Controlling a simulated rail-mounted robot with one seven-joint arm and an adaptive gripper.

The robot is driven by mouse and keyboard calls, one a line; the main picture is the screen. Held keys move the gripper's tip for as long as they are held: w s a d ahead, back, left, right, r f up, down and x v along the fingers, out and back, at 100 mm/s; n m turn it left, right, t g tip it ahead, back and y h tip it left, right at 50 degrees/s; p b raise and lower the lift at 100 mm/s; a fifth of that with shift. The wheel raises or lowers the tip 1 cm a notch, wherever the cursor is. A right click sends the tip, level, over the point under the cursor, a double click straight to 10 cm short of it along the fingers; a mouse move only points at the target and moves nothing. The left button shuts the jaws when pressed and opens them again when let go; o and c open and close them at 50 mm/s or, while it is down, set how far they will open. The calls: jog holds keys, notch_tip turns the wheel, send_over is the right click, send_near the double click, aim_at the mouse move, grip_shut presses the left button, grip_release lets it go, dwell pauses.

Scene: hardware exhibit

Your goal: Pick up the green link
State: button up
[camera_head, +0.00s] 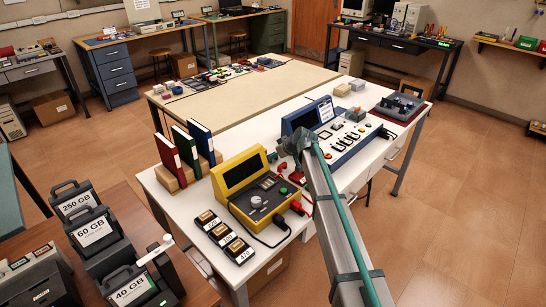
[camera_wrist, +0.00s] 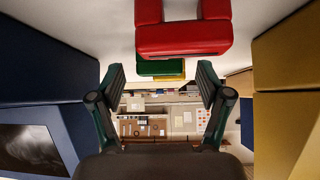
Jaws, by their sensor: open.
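The green link (camera_wrist: 160,67) shows in the wrist view as a small block at the upper middle, partly hidden behind a nearer red U-shaped link (camera_wrist: 182,38). A sliver of yellow shows just behind the green one. My gripper (camera_wrist: 161,71) is open and empty, its two dark fingers on either side of the green link in the picture. The green link appears beyond the fingertips. In the head view my arm end is between the yellow console (camera_head: 244,181) and the blue console (camera_head: 343,134). I cannot clearly make out the green link there.
The blue console's side (camera_wrist: 38,55) and the yellow console's side (camera_wrist: 285,100) flank my gripper closely in the wrist view. Red, green and blue binders (camera_head: 187,145) stand left of the yellow console on the white table (camera_head: 165,195). Dark labelled boxes (camera_head: 100,240) stand front left.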

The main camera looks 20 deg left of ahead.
jog(key=shift+w+a+f, duration=0.25)
jog(key=shift+a+f, duration=0.25)
jog(key=c, duration=1)
jog(key=shift+r, duration=0.1)
jog(key=shift+c, duration=0.2)
